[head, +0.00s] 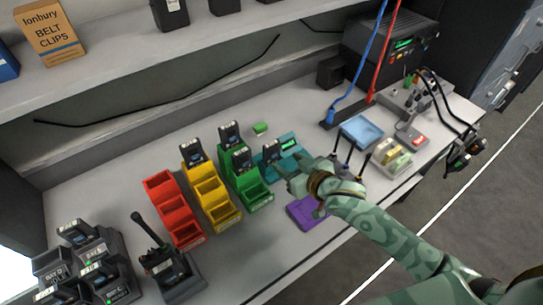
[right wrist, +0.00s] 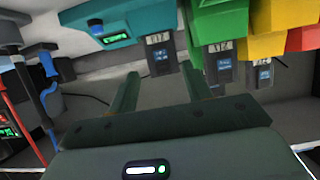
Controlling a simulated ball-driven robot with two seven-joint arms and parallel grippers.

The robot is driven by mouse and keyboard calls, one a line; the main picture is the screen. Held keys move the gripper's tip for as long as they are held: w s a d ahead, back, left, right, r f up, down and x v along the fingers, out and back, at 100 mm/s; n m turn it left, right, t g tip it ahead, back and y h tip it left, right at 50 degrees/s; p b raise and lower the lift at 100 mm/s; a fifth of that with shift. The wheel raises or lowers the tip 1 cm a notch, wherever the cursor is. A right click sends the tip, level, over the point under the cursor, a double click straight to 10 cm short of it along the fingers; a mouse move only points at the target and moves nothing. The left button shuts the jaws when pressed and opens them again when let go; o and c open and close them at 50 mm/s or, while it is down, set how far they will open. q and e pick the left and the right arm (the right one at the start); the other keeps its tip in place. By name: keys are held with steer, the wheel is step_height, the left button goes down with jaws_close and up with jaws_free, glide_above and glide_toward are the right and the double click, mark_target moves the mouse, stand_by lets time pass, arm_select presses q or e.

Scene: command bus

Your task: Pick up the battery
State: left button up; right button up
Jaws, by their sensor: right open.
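Several dark batteries with small pale labels are in view. One battery (head: 270,151) stands at the left end of a teal unit (head: 290,144) with a lit green display. Others stand in the yellow (head: 194,153) and green (head: 231,136) bins. My right gripper (head: 288,180) is open and empty, just in front of the teal unit. In the right wrist view, the two fingers of the gripper (right wrist: 160,80) are spread, and the battery (right wrist: 160,57) by the teal unit (right wrist: 120,28) shows beyond the gap between them. My left gripper is not in view.
Red bins (head: 172,210) stand left of the yellow ones. A purple tray (head: 306,212) lies below my right gripper. Radios in chargers (head: 165,265) are at front left. A blue tray (head: 361,132) and cables are to the right.

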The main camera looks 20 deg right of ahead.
mark_target(275, 154)
steer(key=b+x, duration=0.1)
steer(key=x, duration=0.3)
steer(key=shift+f+b, duration=0.25)
steer(key=shift+b, duration=0.15)
steer(key=shift+w+a+f, duration=0.1)
steer(key=shift+w+a, duration=0.1)
steer(key=shift+w, duration=0.2)
steer(key=shift+s, duration=0.1)
steer(key=shift+c, duration=0.3)
jaws_close()
steer(key=shift+r, duration=0.45)
step_height(275, 154, up, 3)
steer(key=shift+f+p, duration=0.2)
steer(key=shift+p, duration=0.7)
steer(key=s+a+r+p, duration=0.2)
steer(key=s+r, duration=0.2)
steer(key=s, duration=0.2)
steer(key=s+a+r+p, duration=0.2)
steer(key=s+r+p, duration=0.1)
steer(key=s+r, duration=0.2)
steer(key=shift+s+a+r, duration=0.35)
steer(key=shift+s, duration=0.75)
